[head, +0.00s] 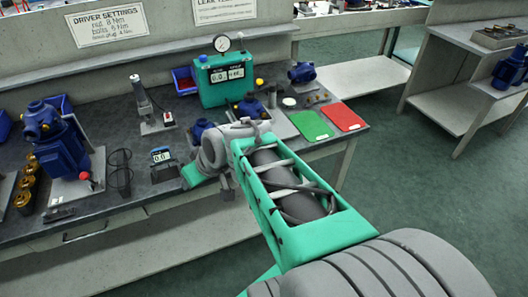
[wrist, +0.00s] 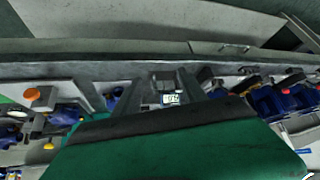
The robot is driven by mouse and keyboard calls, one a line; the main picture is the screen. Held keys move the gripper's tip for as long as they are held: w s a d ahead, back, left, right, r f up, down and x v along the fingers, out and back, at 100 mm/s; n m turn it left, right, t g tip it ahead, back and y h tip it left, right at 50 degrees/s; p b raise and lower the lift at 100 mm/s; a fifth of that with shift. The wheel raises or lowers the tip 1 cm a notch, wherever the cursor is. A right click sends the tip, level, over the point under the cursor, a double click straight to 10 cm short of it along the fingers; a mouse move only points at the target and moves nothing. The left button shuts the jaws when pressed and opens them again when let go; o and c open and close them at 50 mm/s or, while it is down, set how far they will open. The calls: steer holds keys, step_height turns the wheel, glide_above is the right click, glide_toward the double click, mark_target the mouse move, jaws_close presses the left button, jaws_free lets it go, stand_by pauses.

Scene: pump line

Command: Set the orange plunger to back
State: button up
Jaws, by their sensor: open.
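The orange plunger (wrist: 32,94) shows in the wrist view at the far left, as a round orange knob above a pale plate near the bench's front edge. I cannot make it out in the head view, where my arm covers that part of the bench. My gripper (wrist: 168,84) shows in the wrist view with its dark fingers apart and nothing held between them. It is well to the right of the plunger in that view, apart from it, over the bench near the small meter (wrist: 171,98). Which position the plunger is in cannot be told.
The grey bench holds a green test box (head: 222,88) with a gauge, a large blue pump (head: 60,145) at left, the small meter (head: 160,155), and a green mat (head: 311,125) beside a red mat (head: 343,117). A tool stand (head: 143,97) rises behind the meter. Open floor lies right.

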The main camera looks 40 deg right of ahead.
steer(key=w+d+f+t+b, duration=0.4)
steer(key=w+d+f+b, duration=0.1)
steer(key=d+f+b, duration=0.5)
steer(key=s+d+m+t+h+b, duration=0.25)
steer(key=d+b, duration=0.25)
steer(key=d, duration=0.5)
steer(key=s+d+m+t+h+b, duration=0.2)
steer(key=d+t+h+b, duration=0.2)
steer(key=d, duration=0.5)
steer(key=x, duration=0.5)
steer(key=r+x, duration=0.1)
steer(key=x, duration=0.1)
steer(key=shift+w+b, duration=0.25)
steer(key=shift+b, duration=0.15)
jaws_close()
